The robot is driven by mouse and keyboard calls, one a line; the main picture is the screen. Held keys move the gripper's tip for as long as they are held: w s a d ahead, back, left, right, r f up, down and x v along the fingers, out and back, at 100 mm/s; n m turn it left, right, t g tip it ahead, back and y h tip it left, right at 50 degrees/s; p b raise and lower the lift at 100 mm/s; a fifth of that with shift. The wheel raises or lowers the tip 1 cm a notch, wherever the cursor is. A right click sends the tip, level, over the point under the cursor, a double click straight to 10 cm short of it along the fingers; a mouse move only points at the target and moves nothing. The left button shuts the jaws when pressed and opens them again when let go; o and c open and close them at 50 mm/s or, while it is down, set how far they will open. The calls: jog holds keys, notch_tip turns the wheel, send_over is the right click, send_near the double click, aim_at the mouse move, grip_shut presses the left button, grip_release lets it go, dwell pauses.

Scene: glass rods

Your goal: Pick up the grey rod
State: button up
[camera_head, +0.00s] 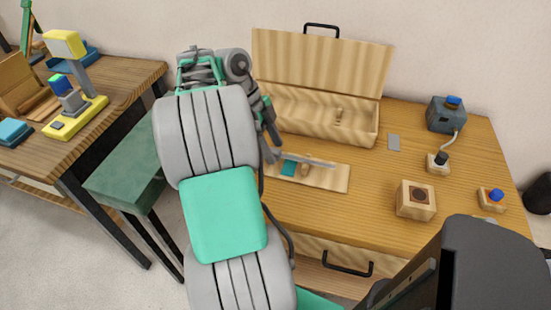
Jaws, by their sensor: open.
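A slim pale grey rod (318,162) lies roughly level over a light wooden board (335,180) on the workbench. Its left end is close to my gripper (273,155), which is open at the left end of the board. I cannot tell whether the rod's left end is between the fingers or just beside them. My grey and green arm hides part of the gripper and the bench to its left.
A teal block (289,168) and a small wooden piece sit on the board. Behind stands an open wooden box (350,137).

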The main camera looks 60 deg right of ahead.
jog(key=shift+s+f, duration=0.2)
jog(key=shift+f, duration=0.2)
jog(key=shift+c, duration=0.5)
grip_shut()
